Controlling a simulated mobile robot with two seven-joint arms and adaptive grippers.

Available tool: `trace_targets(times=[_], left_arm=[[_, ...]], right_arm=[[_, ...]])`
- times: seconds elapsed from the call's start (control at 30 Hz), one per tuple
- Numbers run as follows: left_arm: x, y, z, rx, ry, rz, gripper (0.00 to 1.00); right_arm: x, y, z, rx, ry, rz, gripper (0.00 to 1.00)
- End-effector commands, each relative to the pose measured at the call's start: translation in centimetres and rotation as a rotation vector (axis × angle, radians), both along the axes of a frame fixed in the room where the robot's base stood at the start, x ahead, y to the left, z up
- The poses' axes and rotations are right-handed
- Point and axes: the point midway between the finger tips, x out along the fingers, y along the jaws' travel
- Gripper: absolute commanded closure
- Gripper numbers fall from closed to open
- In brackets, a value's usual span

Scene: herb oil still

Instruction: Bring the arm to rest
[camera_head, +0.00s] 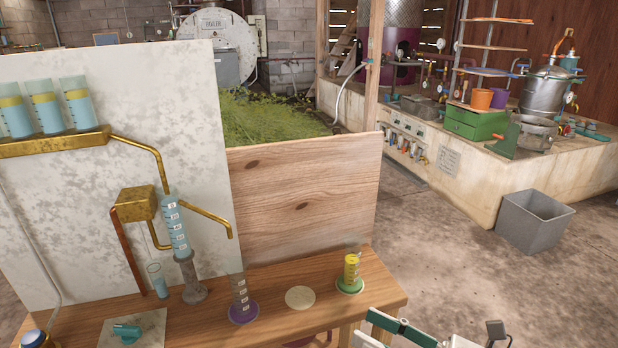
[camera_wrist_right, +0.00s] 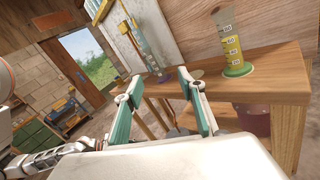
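My right gripper (camera_head: 388,330) is at the bottom edge of the head view, just off the right front corner of the wooden bench (camera_head: 290,318). In the wrist view the right gripper (camera_wrist_right: 160,80) shows two teal-padded fingers spread apart with nothing between them. It is open and empty, apart from the bench objects. A measuring cylinder with yellow liquid and a green base (camera_head: 351,274) stands upright on the bench; it also shows in the wrist view (camera_wrist_right: 232,55). My left gripper is not seen in the head view.
An empty-looking cylinder with a purple base (camera_head: 242,300) and a pale round disc (camera_head: 300,297) are on the bench. A blue-filled cylinder (camera_head: 173,228) stands under brass pipes. A grey bin (camera_head: 535,222) stands on the floor at right. Open floor lies right of the bench.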

Motion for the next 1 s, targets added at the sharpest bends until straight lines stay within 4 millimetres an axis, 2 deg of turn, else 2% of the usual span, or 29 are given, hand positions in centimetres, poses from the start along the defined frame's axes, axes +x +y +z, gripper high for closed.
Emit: trace_targets(times=[0.03,0.17,0.27,0.37,0.43,0.5,0.6,0.7,0.83,1.0], left_arm=[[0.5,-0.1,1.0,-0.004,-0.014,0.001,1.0],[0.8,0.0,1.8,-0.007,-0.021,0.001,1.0],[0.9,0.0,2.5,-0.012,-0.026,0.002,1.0],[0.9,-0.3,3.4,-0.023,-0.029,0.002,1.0],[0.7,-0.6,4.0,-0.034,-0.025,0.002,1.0],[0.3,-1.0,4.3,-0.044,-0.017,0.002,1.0],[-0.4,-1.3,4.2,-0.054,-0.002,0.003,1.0],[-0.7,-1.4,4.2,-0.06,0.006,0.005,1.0],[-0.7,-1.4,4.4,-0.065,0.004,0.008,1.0],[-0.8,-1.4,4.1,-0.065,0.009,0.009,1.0]], right_arm=[[0.4,-0.3,0.4,0.088,0.09,-0.038,0.6],[1.7,-1.6,-0.7,0.341,0.37,-0.144,0.6],[2.4,-3.2,-2.8,0.583,0.626,-0.245,0.6],[2.3,-5.4,-6.8,0.89,0.932,-0.377,0.6],[1.1,-6.9,-10.8,1.15,1.169,-0.491,0.6],[-1.0,-8.2,-15.1,1.399,1.372,-0.604,0.6],[-4.6,-9.0,-20.2,1.698,1.583,-0.74,0.6],[-8.0,-9.2,-23.8,1.925,1.714,-0.847,0.6],[-10.9,-9.1,-26.4,2.106,1.799,-0.933,0.6],[-12.1,-9.0,-27.3,2.174,1.828,-0.963,0.6]])
